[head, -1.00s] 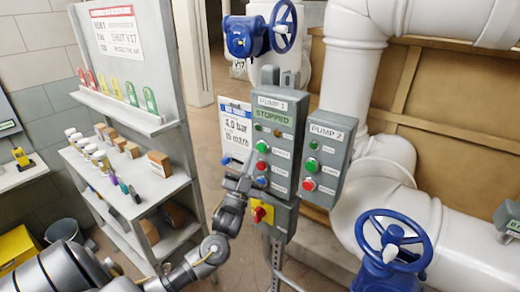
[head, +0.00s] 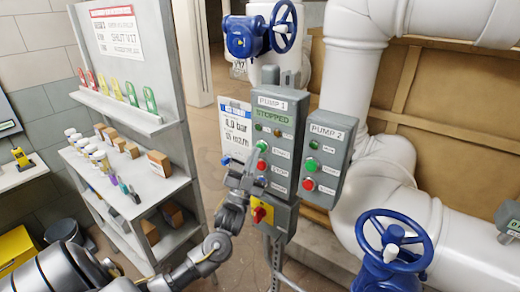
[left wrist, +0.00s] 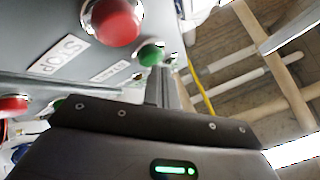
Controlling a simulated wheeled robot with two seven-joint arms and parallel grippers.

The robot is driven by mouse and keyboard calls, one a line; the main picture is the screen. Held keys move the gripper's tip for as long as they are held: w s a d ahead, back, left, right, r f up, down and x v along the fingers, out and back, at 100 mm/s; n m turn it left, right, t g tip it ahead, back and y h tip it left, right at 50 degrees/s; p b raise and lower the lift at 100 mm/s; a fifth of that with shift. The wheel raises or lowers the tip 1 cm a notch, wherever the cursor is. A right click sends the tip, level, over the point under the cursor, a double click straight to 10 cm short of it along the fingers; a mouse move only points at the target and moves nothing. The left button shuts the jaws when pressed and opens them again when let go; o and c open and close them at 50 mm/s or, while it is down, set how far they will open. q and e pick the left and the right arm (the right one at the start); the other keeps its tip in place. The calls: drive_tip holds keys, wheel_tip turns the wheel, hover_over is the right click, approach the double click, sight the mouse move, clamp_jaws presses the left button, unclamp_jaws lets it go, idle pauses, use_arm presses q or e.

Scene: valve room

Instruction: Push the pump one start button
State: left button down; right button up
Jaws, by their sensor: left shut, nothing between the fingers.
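The grey PUMP 1 box (head: 282,112) has a display reading STOPPED (head: 273,121). Its green button (head: 262,145) shows in the head view, with the red button (head: 261,165) below it. My left gripper (head: 254,157) is shut and empty, its fingers pointing up at the box's left column of buttons. In the left wrist view the closed fingertips (left wrist: 161,80) are close beside the green button (left wrist: 150,53); I cannot tell whether they touch. The large red button (left wrist: 112,20) is beside a STOP label. My right gripper is not in view.
The PUMP 2 box (head: 325,160), with its own green and red buttons, adjoins on the right. A red and yellow rotary switch (head: 262,212) is below. A blue valve wheel (head: 393,240) stands at lower right. A shelf unit (head: 140,190) is at left.

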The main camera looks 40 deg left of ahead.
use_arm(q)
drive_tip(key=shift+w, duration=0.35)
idle(0.3)
drive_tip(key=shift+s, duration=0.85)
drive_tip(key=s+p, duration=0.2)
drive_tip(key=s, duration=0.3)
idle(0.4)
drive_tip(key=shift+d+f, duration=0.1)
idle(0.7)
